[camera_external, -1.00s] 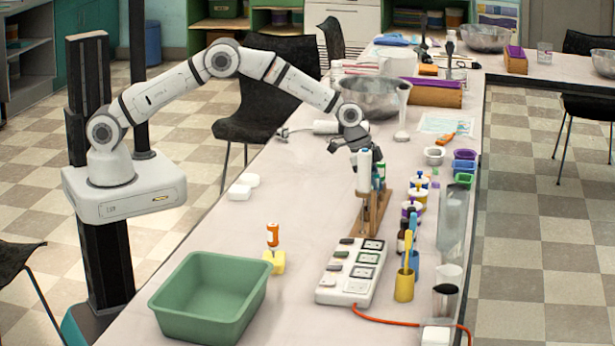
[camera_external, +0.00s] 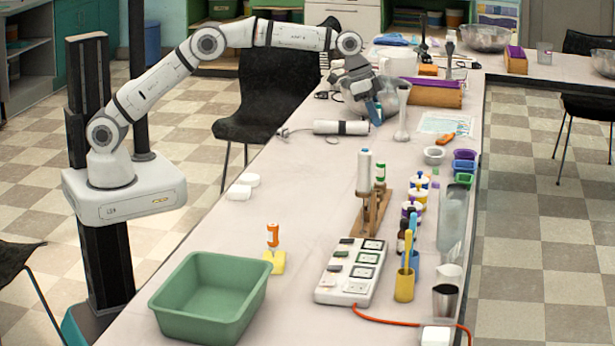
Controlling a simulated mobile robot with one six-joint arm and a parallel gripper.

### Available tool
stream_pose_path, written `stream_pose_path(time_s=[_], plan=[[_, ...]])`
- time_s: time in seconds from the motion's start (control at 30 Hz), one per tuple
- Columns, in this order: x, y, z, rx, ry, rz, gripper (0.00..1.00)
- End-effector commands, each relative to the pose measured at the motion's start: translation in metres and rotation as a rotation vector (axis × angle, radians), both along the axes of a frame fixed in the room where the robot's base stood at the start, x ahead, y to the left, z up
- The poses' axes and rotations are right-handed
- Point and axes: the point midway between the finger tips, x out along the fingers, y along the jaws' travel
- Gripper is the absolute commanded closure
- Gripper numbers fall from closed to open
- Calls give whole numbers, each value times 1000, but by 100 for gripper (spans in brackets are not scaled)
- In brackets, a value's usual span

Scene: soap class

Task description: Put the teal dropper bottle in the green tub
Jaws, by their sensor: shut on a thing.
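The teal dropper bottle (camera_external: 374,112) is in my gripper (camera_external: 368,97), tilted, above the far part of the table and in front of the steel bowl. My gripper is shut on it; the fingers hide its upper part. The green tub (camera_external: 258,289) stands at the near left of the table, open at the top and empty inside as far as I see. My gripper is far behind the tub and to its right.
A wooden rack (camera_external: 376,208) holds a white bottle (camera_external: 364,172) and a green-capped one. The table's left middle is mostly clear.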

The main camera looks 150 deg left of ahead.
Motion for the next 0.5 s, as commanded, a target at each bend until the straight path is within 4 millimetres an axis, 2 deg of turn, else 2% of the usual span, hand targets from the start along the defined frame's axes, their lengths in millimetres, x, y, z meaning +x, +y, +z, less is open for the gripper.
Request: stream_pose_path(time_s=[0.03,0.17,0.4,0.5], plan=[[0,1,18,4,-2,0,96],[0,0,44,1,0,0,96],[2,-1,71,-1,1,-2,96],[19,-16,69,-2,1,-30,96]])
